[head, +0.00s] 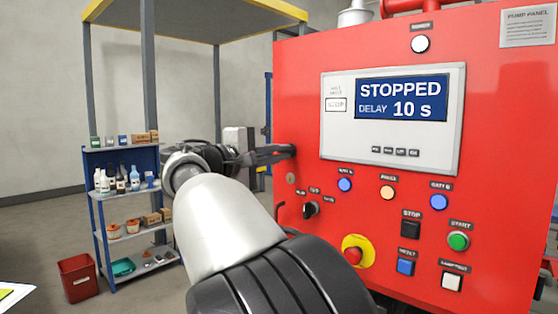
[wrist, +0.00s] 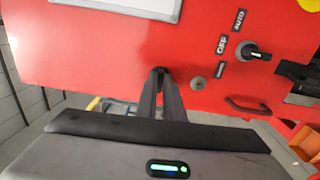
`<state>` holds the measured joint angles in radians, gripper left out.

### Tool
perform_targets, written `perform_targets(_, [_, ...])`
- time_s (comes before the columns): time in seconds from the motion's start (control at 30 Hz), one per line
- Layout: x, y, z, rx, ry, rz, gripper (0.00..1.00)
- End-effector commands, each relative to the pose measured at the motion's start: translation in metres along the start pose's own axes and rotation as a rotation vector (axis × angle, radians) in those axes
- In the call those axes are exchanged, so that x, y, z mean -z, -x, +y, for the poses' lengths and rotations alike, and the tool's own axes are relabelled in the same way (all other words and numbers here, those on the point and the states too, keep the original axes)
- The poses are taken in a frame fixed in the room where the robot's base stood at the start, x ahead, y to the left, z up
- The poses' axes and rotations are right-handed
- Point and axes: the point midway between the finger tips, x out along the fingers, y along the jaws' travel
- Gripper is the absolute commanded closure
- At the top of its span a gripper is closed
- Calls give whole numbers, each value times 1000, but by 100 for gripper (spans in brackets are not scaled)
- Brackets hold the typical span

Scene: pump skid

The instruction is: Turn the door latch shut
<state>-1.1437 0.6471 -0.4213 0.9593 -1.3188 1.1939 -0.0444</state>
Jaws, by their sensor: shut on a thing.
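The red pump panel door (head: 300,90) fills the right of the head view and the upper part of the wrist view. My gripper (head: 289,152) reaches the door's left side with its fingers close together. In the wrist view my gripper (wrist: 160,76) has its fingertips against the red face, shut on a small dark piece that looks like the door latch (wrist: 159,69). The fingers hide most of the latch, and its angle cannot be told. A round grey keyhole-like disc (wrist: 198,83) sits close beside the fingertips.
A black selector switch (head: 311,210) and a dark pull handle (wrist: 246,107) are near my gripper. The red emergency stop (head: 353,254) and several buttons lie lower right. The display reads STOPPED, DELAY 10 s (head: 403,98). A blue shelf (head: 92,205) and red bin (head: 78,277) stand left.

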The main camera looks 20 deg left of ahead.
Motion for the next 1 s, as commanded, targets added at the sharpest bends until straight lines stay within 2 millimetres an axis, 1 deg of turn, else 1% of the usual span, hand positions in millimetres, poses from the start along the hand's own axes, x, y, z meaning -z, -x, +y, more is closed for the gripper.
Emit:
perform_targets(0.23, [0,0,-1,1,-47,0,100])
perform_targets(0.63, [0,0,0,1,-53,0,100])
perform_targets(0.67, [0,0,0,1,-53,0,91])
perform_targets(0.7, [0,0,0,1,-53,0,84])
perform_targets(0.77, [0,0,0,1,-53,0,74])
perform_targets(1.0, [0,0,0,0,-52,0,73])
